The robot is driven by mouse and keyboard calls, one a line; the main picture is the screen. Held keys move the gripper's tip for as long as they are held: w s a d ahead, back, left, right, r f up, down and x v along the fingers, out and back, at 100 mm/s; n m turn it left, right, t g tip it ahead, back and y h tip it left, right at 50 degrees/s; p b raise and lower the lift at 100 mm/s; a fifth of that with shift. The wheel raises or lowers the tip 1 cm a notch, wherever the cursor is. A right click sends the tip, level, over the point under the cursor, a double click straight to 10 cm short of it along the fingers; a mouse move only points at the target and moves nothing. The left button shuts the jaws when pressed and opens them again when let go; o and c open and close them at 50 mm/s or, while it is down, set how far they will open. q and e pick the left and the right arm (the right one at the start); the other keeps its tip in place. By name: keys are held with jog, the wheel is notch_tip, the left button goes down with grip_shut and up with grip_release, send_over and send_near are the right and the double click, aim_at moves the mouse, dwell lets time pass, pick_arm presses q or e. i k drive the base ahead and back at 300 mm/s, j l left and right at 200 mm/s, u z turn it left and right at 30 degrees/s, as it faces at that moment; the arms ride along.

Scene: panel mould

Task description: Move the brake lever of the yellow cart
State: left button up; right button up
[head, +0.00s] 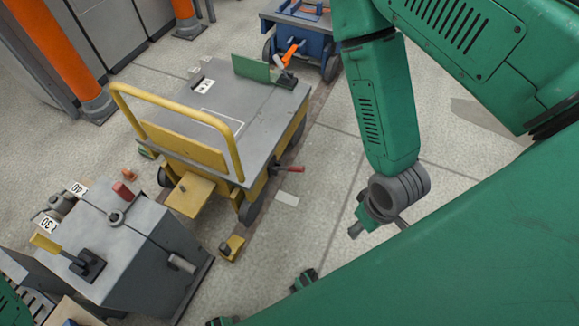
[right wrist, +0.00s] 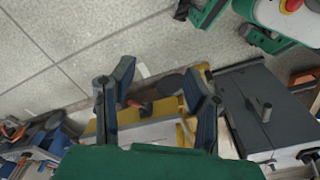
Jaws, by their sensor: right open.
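The yellow cart (head: 225,115) stands left of centre in the head view, with a grey top and a yellow push handle. Its brake lever (head: 290,169), a short red-handled bar, sticks out from the cart's near right side. In the right wrist view the red lever (right wrist: 140,104) appears between my two fingers in the picture. My right gripper (head: 368,218) hangs to the right of the lever in the head view, apart from it. In the right wrist view the right gripper (right wrist: 158,78) is open and holds nothing. My left gripper is not in view.
A grey console (head: 125,245) with a yellow-handled lever (head: 48,243) stands at the lower left. Orange posts (head: 50,45) stand at the upper left. Floor (head: 325,190) right of the yellow cart is clear.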

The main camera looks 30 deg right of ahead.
aim_at(302, 169)
jog(key=i+l+u, duration=0.1)
jog(key=l+u, duration=0.2)
jog(key=l, duration=0.5)
jog(key=l+u, duration=0.3)
jog(key=l, duration=0.55)
